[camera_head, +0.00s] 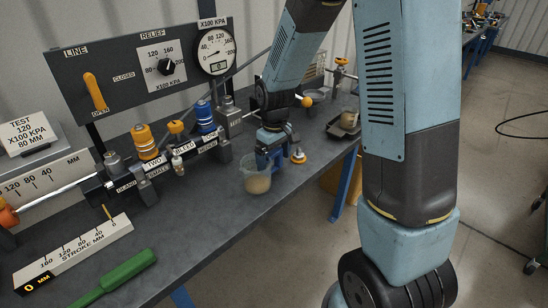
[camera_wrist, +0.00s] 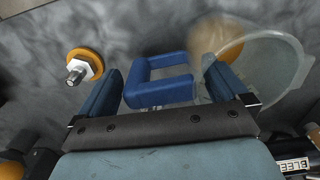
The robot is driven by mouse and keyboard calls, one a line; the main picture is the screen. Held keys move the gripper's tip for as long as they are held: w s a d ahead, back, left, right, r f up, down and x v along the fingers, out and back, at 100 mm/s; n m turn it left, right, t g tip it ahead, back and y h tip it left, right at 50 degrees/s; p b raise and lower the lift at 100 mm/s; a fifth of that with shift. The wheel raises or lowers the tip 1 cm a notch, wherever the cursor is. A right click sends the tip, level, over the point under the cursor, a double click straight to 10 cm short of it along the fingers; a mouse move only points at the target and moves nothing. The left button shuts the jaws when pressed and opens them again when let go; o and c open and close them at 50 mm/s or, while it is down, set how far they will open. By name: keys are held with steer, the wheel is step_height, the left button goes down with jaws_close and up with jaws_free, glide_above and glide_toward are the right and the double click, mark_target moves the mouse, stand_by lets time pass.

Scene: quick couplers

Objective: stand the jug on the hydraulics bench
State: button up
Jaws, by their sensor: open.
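The jug (camera_head: 258,182) is clear with tan liquid low in it and a blue handle. It looks upright on the grey hydraulics bench (camera_head: 215,215), close to the front edge. My gripper (camera_head: 273,158) is down beside the jug on its handle side. In the wrist view, the blue handle (camera_wrist: 158,92) lies between the two fingers of my open gripper (camera_wrist: 165,82), with a gap at the left finger. The jug's clear rim (camera_wrist: 285,85) is at the right, close to the right finger; whether they touch I cannot tell.
An orange-ringed fitting (camera_head: 298,157) stands just right of my gripper; it also shows in the wrist view (camera_wrist: 84,66). Couplers with an orange coil (camera_head: 146,142) and a blue coil (camera_head: 205,117) line the bench behind. A green-handled tool (camera_head: 128,266) lies front left. Bare bench lies left of the jug.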

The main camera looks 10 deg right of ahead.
step_height(320, 180, up, 12)
steer(key=s+d+r+m+t, duration=0.2)
steer(key=s+d+r, duration=0.1)
steer(key=s, duration=0.4)
steer(key=s+d+r+m+t, duration=0.1)
steer(key=s+d+r+m, duration=0.1)
steer(key=s+r, duration=0.4)
steer(key=s+d+r+m+t, duration=0.2)
steer(key=s+d+r, duration=0.2)
steer(key=s, duration=0.4)
steer(key=shift+s+d+r+m+t, duration=0.3)
steer(key=shift+s+d+m, duration=0.1)
steer(key=shift+d, duration=0.15)
stand_by(0.5)
